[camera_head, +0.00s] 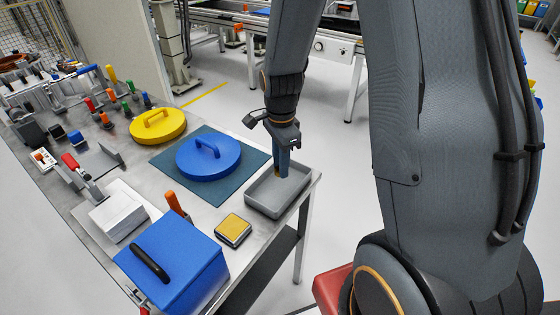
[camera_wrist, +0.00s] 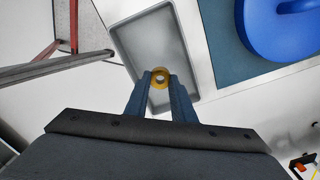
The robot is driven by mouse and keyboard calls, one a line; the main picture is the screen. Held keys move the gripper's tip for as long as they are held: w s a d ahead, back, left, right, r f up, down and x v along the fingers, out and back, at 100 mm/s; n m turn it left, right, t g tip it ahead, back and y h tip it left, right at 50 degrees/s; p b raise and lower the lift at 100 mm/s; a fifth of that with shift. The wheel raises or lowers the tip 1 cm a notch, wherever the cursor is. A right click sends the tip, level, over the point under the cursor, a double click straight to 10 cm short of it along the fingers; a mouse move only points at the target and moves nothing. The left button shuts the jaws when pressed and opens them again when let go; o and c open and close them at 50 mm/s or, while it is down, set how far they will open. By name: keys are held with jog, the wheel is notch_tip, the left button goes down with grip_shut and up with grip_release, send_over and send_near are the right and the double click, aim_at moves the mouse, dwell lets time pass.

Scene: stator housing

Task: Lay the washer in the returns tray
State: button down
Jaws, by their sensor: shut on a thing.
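The washer (camera_wrist: 160,77) is a small brass-coloured ring and shows in the wrist view between my fingertips. My gripper (camera_wrist: 160,84) is shut on it. In the head view my gripper (camera_head: 282,170) points down over the returns tray, and the washer cannot be made out there. The returns tray (camera_head: 300,199) is a shallow grey rectangular tray at the table's right corner. In the wrist view the tray (camera_wrist: 128,24) lies below the washer and its floor looks empty. The height of the washer above the floor is hard to tell.
A blue round lid (camera_head: 207,158) with a handle lies on a dark teal mat (camera_head: 257,160) left of the tray. A yellow lid (camera_head: 158,125), a blue box (camera_head: 172,262) and a small yellow-topped block (camera_head: 233,230) stand on the metal table. Open floor lies right of the tray.

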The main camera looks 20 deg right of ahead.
jog(key=shift+f+b, duration=2.3)
jog(key=shift+f, duration=0.7)
jog(key=c, duration=1.4)
grip_release()
jog(key=shift+c, duration=0.2)
notch_tip(320, 180, up, 8)
jog(key=b, duration=0.1)
jog(key=shift+s, duration=0.15)
jog(key=s+n+t, duration=0.1)
jog(key=s+n, duration=0.8)
jog(key=n, duration=0.7)
jog(key=shift+s+a+r+n, duration=0.15)
jog(key=shift+a+r+n, duration=0.05)
jog(key=shift+a+n, duration=0.2)
